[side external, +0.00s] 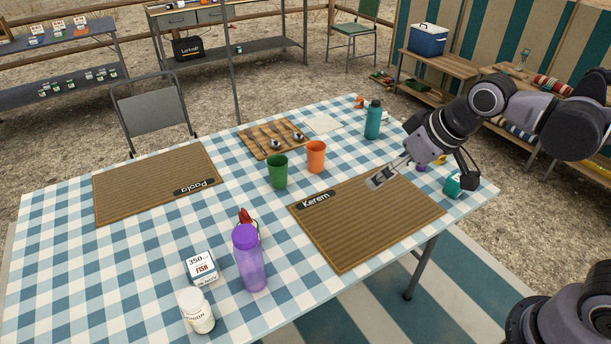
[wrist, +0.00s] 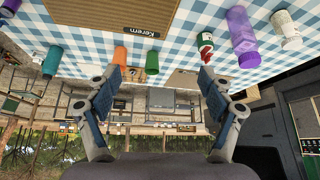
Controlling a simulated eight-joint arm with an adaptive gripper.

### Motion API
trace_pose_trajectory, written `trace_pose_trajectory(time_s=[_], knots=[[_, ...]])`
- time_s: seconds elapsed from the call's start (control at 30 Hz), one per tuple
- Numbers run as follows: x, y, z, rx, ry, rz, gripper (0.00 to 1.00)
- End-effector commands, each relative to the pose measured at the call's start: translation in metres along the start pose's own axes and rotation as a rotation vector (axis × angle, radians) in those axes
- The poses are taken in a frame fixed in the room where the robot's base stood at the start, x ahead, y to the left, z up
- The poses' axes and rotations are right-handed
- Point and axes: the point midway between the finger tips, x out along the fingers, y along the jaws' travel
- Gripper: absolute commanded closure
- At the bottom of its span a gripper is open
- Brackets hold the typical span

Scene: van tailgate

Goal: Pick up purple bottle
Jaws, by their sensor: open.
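The purple bottle (side external: 249,262) stands upright near the front edge of the checked table, with a darker purple cap. It also shows in the wrist view (wrist: 240,35), at the upper right, where the picture is upside down. My gripper (side external: 375,181) is above the right-hand brown mat, well to the right of the bottle and apart from it. In the wrist view my gripper (wrist: 160,76) has its two fingers spread wide with nothing between them.
Green (side external: 277,173) and orange (side external: 316,156) cups and a teal bottle (side external: 373,120) are farther back. The Kerem mat (side external: 365,225) is bare.

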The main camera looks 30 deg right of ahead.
Motion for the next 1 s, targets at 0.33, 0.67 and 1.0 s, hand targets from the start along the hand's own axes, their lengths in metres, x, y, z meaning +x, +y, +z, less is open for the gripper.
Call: trace_pose_trajectory(time_s=[0.33,0.67,1.0], knots=[[0.054,-0.099,-0.060,-0.207,-0.076,-0.115,0.19],[0.111,-0.198,-0.073,-0.374,-0.136,-0.195,0.19],[0.140,-0.226,-0.068,-0.414,-0.152,-0.212,0.19]])
